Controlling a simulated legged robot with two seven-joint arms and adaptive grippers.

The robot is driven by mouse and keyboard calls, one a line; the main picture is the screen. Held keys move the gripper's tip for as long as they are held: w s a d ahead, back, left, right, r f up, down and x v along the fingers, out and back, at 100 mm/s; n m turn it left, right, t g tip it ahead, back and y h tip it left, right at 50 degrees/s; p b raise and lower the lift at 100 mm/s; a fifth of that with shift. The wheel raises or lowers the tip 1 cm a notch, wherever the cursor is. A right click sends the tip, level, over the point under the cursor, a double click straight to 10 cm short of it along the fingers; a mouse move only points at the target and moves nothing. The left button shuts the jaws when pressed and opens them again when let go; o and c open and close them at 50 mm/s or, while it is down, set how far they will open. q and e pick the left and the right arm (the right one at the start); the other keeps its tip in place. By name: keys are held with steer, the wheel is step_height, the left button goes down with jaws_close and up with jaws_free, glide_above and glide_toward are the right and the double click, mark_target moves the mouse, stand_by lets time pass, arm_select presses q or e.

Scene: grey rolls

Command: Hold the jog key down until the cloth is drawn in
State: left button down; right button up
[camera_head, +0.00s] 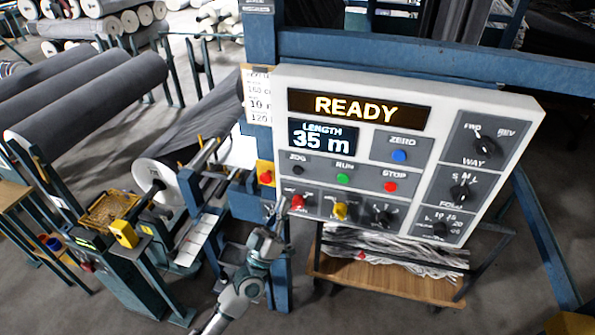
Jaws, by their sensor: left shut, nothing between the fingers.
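The control panel (470,100) faces me, with a lit READY display (356,108) and a LENGTH readout of 35 m (322,137). The jog key (298,170) is a small dark button at the panel's left, under its label. My left gripper (281,210) is shut and empty, below and a little left of the jog key, apart from it in the picture. Its distance from the panel face is hard to tell. Grey cloth (205,120) slopes down toward the machine left of the panel. My right gripper is not in view.
Green RUN (343,179) and red STOP (390,187) buttons sit right of the jog key. Red (297,202) and yellow (340,210) knobs lie below. A red button on a yellow box (265,175) is beside the panel. A wooden cart (385,280) stands underneath.

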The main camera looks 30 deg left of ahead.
mark_target(298, 170)
arm_select(q)
steer(key=shift+w+a+b, duration=0.4)
steer(key=shift+w, duration=1.05)
steer(key=shift+w+a+b, duration=0.35)
steer(key=shift+w, duration=1.05)
steer(key=shift+w+a+b, duration=0.4)
steer(key=shift+w, duration=1.05)
steer(key=shift+w+y, duration=0.15)
steer(key=shift+y, duration=0.15)
steer(key=shift+w+r, duration=0.1)
steer(key=shift+w, duration=0.1)
steer(key=shift+w+a, duration=0.15)
steer(key=shift+w, duration=0.25)
stand_by(2.8)
